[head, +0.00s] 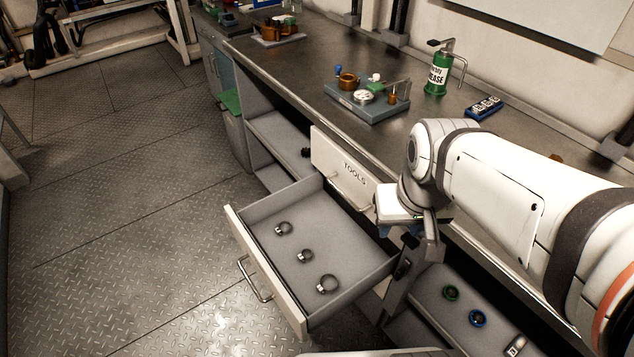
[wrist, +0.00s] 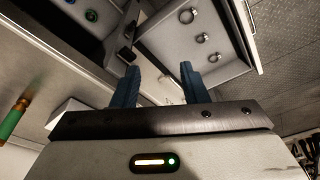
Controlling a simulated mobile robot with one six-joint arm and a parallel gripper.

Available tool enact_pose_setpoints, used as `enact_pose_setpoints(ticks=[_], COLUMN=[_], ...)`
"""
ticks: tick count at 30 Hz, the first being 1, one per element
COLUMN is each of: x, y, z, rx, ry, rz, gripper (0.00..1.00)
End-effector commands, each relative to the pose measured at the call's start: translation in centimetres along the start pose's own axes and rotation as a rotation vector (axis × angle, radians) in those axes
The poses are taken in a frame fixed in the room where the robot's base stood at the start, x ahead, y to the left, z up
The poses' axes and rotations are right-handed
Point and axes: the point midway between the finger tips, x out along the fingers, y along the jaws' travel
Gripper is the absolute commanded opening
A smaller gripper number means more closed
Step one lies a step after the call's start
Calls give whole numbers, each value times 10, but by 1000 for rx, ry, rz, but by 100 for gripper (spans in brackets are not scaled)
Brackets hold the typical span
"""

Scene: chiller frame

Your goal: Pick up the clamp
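Three metal ring clamps lie apart in the open grey drawer: a small one (head: 283,228), a middle one (head: 305,255) and a larger one (head: 327,284) towards the drawer's near right side. They also show near the top of the wrist view, with one ring (wrist: 188,15) at the left, one (wrist: 202,38) in the middle and one (wrist: 214,57) at the right. The task's word does not tell which is meant. My gripper (wrist: 158,72) has its two blue fingers spread, with nothing between them. It is beside the drawer's right end, apart from the clamps.
The open drawer (head: 262,262) has raised walls and a front handle. A TOOLS drawer front (head: 343,168) stands above it. A lower compartment at right holds a green ring (head: 450,293) and a blue ring (head: 477,318). The worktop holds a green grease can (head: 437,78) and a fixture (head: 368,103).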

Motion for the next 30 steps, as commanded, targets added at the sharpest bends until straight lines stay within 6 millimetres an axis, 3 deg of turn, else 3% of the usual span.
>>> enact_pose_setpoints(ticks=[5, 8, 16, 24, 27, 30], x=[14, 42, 173, 308, 342, 364], y=[-4, -5, -52, -105, -118, -126], z=[-4, -14, -44, -42, -37, -33], rx=[-22, -62, -281, -492, -546, -580], ry=[-12, -33, -115, -184, -201, -209], rz=[-3, -9, -36, -59, -64, -68], gripper=[40, 40, 40, 40, 40, 40])
